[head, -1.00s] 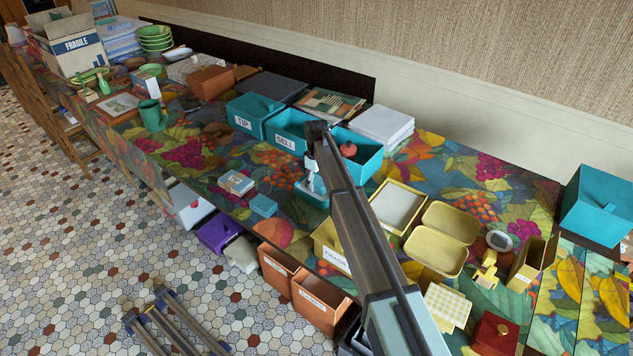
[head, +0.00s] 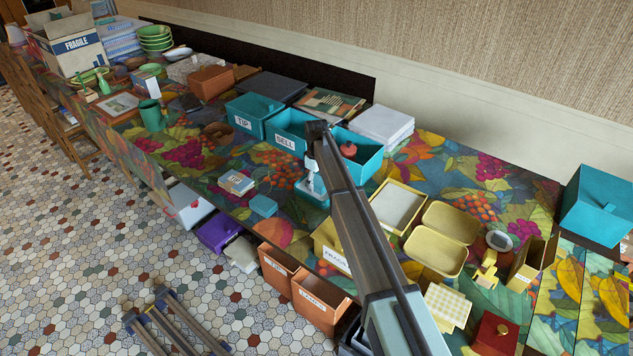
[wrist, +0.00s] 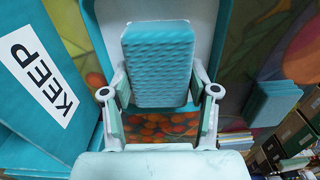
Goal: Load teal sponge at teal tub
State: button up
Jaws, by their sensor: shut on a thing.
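The teal sponge (wrist: 158,62), a ribbed block, is between the fingers of my gripper (wrist: 159,90), which is shut on it in the wrist view. Behind the sponge is the teal tub (wrist: 99,32), with a rounded rim and a pale inside. I cannot tell whether the sponge touches the tub. In the head view my gripper (head: 312,186) points down over the tub (head: 319,201), at the table's near side, in front of the teal bins. The sponge is not clearly visible there.
A teal bin marked KEEP (wrist: 20,95) stands close on the left in the wrist view. Teal bins marked TIP (head: 246,104) and SELL (head: 284,122) stand behind. A small teal block (head: 263,206) lies left of the tub. Yellow trays (head: 436,252) are on the right.

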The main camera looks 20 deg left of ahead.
aim_at(316, 180)
jog(key=shift+r+p, duration=1.25)
jog(key=shift+r, duration=2.2)
